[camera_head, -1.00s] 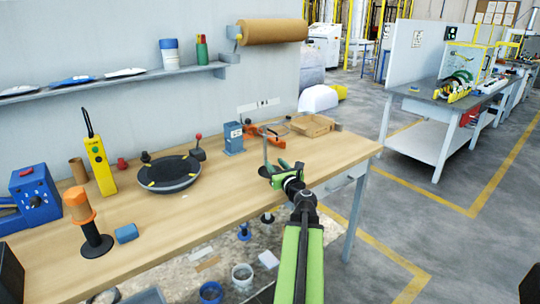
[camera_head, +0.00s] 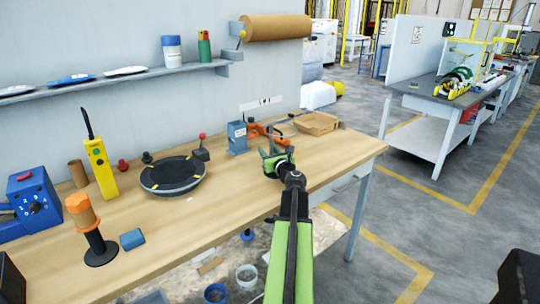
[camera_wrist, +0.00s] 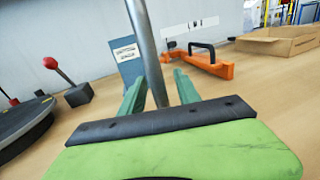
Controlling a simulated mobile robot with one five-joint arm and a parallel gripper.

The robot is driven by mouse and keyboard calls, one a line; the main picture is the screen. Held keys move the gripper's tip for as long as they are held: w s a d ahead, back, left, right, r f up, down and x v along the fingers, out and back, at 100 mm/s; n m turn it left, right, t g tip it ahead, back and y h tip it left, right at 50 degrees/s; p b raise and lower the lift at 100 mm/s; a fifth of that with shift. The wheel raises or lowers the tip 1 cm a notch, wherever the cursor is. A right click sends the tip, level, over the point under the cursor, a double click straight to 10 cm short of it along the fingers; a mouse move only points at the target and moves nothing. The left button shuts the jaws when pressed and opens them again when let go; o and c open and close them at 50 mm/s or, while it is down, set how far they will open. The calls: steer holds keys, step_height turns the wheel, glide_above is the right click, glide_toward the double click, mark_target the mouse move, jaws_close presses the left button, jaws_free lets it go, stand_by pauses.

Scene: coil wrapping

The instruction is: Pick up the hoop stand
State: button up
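A grey metal pole (camera_wrist: 146,40), which looks like the upright of the hoop stand, rises between my fingers in the wrist view, leaning a little in the picture. Its top is out of that view and its foot is hidden behind my gripper. My gripper (camera_wrist: 160,88) has its two green fingers apart, one on each side of the pole, with a narrow gap visible on the right. In the head view my gripper (camera_head: 276,160) is low over the right part of the workbench, and it mostly covers the stand.
Behind my gripper are a blue-grey block (camera_head: 237,137), an orange clamp-like tool (camera_head: 268,131) and an open cardboard box (camera_head: 316,123). A round black dish (camera_head: 172,175) lies to the left, with a red-knobbed lever (camera_head: 201,148) beside it. The bench's front middle is clear.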

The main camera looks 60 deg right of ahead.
steer(key=shift+s+a+r, duration=0.1)
steer(key=shift+s+r, duration=0.05)
steer(key=shift+s, duration=0.05)
steer(key=shift+c, duration=0.5)
jaws_close()
stand_by(0.6)
